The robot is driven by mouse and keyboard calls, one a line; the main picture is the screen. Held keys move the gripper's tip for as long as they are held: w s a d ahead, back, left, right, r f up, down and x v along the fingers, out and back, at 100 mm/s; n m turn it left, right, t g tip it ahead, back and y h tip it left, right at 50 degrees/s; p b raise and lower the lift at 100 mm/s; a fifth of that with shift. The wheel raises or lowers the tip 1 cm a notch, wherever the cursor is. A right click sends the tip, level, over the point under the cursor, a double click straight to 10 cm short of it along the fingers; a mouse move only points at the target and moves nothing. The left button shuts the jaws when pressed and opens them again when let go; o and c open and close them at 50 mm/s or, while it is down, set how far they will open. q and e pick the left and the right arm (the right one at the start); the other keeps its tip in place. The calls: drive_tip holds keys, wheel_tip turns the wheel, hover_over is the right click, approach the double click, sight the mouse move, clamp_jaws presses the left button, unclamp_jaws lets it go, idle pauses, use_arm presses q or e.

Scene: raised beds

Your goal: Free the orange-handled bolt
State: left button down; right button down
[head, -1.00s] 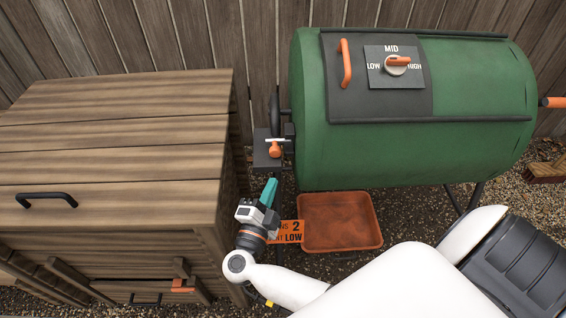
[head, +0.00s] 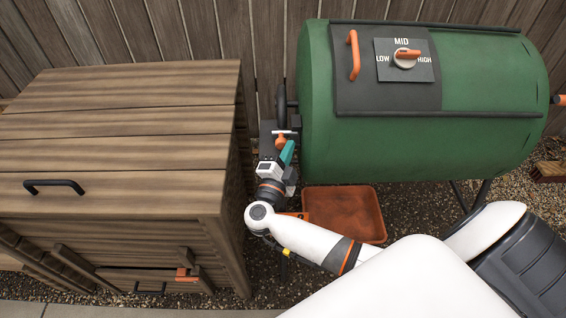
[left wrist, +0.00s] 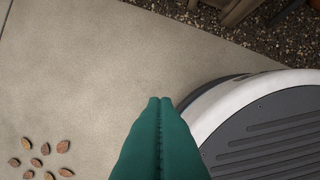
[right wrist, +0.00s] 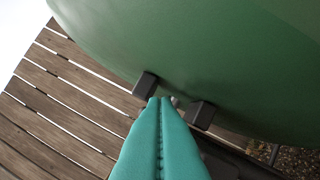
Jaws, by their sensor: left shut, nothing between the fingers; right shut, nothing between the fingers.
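The orange-handled bolt (head: 281,139) sits on a dark bracket (head: 267,136) at the left end of the green drum (head: 470,100). My right gripper (head: 288,148) is shut and empty, its teal fingertips just below and right of the bolt's handle; I cannot tell whether they touch it. In the right wrist view the shut fingertips (right wrist: 160,100) are near two dark blocks (right wrist: 200,115) by the drum's green wall (right wrist: 200,50); the orange handle does not show there. My left gripper (left wrist: 160,100) is shut and empty above the paving, seen only in the left wrist view.
A wooden bin (head: 115,155) with a black handle stands close left of my right arm. A dial (head: 404,58) on the drum reads MID, beside an orange hatch handle (head: 353,55). An orange tray (head: 345,212) lies below the drum. Several brown leaf-like pieces (left wrist: 40,160) lie on the paving.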

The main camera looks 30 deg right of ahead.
sight(277, 144)
use_arm(q)
drive_tip(key=shift+r, duration=0.15)
use_arm(e)
drive_tip(key=shift+w+d+r, duration=0.1)
drive_tip(key=shift+w+d, duration=0.15)
drive_tip(key=shift+d, duration=0.1)
use_arm(q)
drive_tip(key=shift+s, duration=0.2)
use_arm(e)
drive_tip(key=shift+w+a, duration=0.1)
drive_tip(key=shift+a, duration=0.05)
drive_tip(key=w+a, duration=0.1)
drive_tip(key=a, duration=0.2)
drive_tip(key=shift+w, duration=0.35)
drive_tip(key=shift+w+a, duration=0.1)
drive_tip(key=shift+a, duration=0.05)
use_arm(q)
drive_tip(key=shift+w+r, duration=0.35)
drive_tip(key=shift+r, duration=0.1)
